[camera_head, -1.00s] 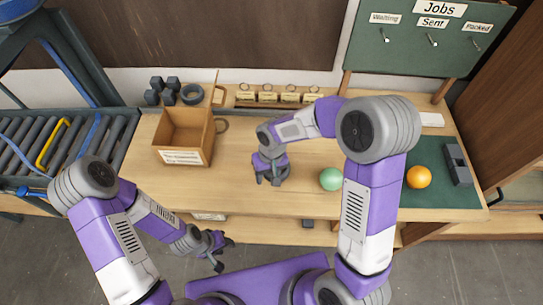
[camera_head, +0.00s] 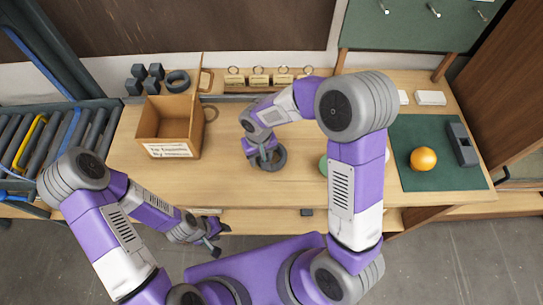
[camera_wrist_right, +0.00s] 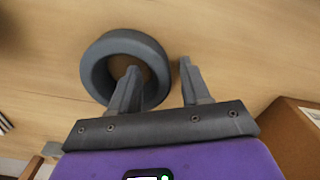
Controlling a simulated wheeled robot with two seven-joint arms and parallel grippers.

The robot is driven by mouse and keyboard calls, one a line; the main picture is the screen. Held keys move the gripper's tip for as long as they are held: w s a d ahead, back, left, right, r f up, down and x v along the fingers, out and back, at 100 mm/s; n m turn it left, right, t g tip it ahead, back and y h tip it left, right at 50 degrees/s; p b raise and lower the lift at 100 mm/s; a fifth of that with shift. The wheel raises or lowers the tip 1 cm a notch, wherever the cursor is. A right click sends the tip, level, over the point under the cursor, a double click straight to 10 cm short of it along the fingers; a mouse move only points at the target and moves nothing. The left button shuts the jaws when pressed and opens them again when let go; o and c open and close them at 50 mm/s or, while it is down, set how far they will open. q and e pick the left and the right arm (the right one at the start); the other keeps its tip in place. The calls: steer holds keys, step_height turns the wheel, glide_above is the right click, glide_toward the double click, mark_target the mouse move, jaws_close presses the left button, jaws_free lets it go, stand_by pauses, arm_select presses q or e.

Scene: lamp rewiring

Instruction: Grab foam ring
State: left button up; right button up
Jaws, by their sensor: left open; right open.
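A dark grey foam ring (camera_head: 281,158) lies flat on the wooden bench, partly hidden by my right gripper (camera_head: 264,160). In the right wrist view the ring (camera_wrist_right: 92,72) is just ahead of my open right gripper (camera_wrist_right: 160,66). One finger's tip overlaps the ring's hole and the other is outside its right side, so the ring's right wall shows between them. I cannot tell whether the fingers touch it. A similar dark ring (camera_head: 178,81) lies at the back of the bench. My left gripper (camera_head: 213,238) is open and empty near the bench's front edge.
An open cardboard box (camera_head: 150,131) stands left of the right gripper, with several dark blocks (camera_head: 145,78) behind. A green ball (camera_head: 323,165) is partly behind my right arm. An orange ball (camera_head: 423,159) sits on a green mat (camera_head: 412,130). The bench between box and ring is clear.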

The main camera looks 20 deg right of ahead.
jaws_close()
stand_by(0.3)
